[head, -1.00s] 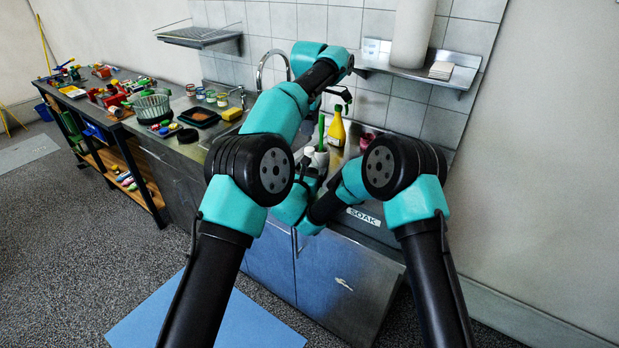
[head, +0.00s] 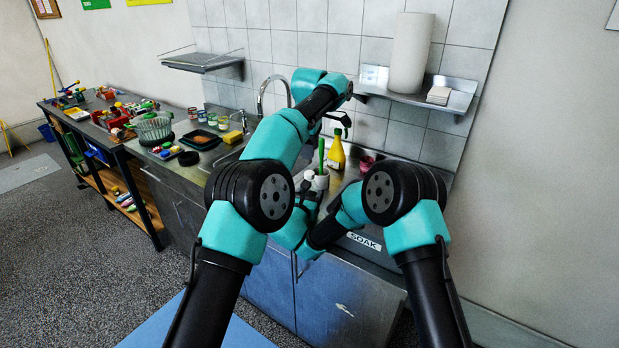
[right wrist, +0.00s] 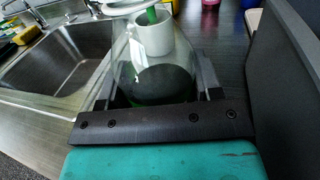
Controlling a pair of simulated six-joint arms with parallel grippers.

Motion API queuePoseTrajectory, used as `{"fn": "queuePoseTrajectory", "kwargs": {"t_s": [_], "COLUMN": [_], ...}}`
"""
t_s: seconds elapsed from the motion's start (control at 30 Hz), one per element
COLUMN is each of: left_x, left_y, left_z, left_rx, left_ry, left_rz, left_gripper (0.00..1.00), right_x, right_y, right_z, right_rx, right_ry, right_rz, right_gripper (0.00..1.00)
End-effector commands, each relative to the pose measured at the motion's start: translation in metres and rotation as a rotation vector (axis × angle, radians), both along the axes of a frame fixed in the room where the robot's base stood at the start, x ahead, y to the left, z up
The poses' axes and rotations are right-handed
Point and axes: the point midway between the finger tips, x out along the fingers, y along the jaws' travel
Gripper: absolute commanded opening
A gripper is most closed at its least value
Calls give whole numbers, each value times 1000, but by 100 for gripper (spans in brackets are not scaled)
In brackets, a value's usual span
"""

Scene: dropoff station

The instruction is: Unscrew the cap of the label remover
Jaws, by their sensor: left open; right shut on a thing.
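The label remover looks like a clear bottle (right wrist: 122,68) with a dark area low down in the right wrist view. My right gripper (right wrist: 158,92) is shut around its lower part, a finger on each side. A round white top, apparently its cap (right wrist: 124,6), is cut off by the upper edge of that view. In the head view a small white cap (head: 309,175) shows just above my right gripper, whose fingers are mostly hidden by my arms. My left gripper (head: 340,118) is open and higher up, pointing down near the yellow bottle, apart from the cap.
A white cup (right wrist: 152,36) holding a green-handled tool (head: 321,152) stands close behind the held bottle. A yellow bottle (head: 336,155) and a pink item (head: 367,162) stand farther back. The sink (right wrist: 62,62) is left. A wall shelf (head: 455,92) carries a paper roll (head: 410,52).

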Motion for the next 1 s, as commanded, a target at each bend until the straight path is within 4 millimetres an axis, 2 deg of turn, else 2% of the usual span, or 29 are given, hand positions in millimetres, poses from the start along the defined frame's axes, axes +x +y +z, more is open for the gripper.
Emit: {"fn": "queuePoseTrajectory", "kwargs": {"t_s": [0.27, 1.0], "left_x": [0, 0], "left_y": [0, 0], "left_z": [0, 0], "left_rx": [0, 0], "left_ry": [0, 0], "left_rz": [-247, -1247], "left_gripper": [53, 53], "right_x": [0, 0], "right_y": [0, 0], "right_z": [0, 0], "right_rx": [0, 0], "right_ry": [0, 0], "right_rz": [0, 0], "right_gripper": [0, 0]}}
